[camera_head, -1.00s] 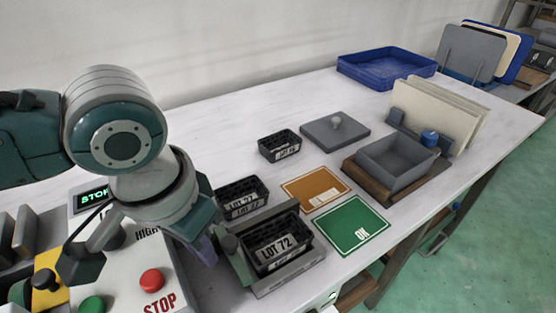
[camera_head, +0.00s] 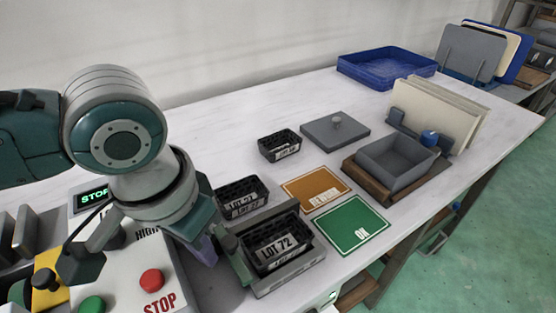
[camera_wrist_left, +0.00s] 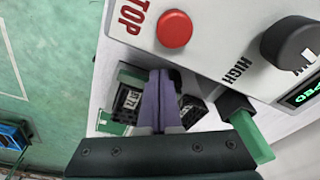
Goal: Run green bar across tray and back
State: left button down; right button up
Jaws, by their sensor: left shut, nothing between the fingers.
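The green bar (camera_head: 238,262) lies along the left edge of the grey tray (camera_head: 290,281), with a dark handle at its upper end. In the left wrist view the green bar (camera_wrist_left: 252,137) shows to the right of the fingers, below its dark handle. The tray holds a black bin marked LOT 72 (camera_head: 274,247). My left gripper (camera_head: 208,254) has purple fingers and is beside the bar, partly hidden by its own wrist. In the left wrist view the gripper's fingers (camera_wrist_left: 160,76) are together with nothing between them. My right gripper is not in view.
A control box with a red STOP button (camera_head: 152,281) stands close on the left. Another black bin (camera_head: 241,197) is just behind the tray. An orange card (camera_head: 315,188) and a green OK card (camera_head: 350,224) lie to the right.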

pick_arm(q)
jog(key=shift+w+d, duration=0.1)
jog(key=shift+d, duration=0.05)
dwell(0.4)
jog(key=shift+w+d+b, duration=0.45)
jog(key=shift+w+d, duration=0.05)
jog(key=shift+d, duration=0.25)
jog(key=shift+s+a+p, duration=0.25)
jog(key=shift+a+p, duration=0.1)
jog(key=shift+p, duration=0.35)
notch_tip(320, 180, up, 7)
jog(key=p, duration=0.8)
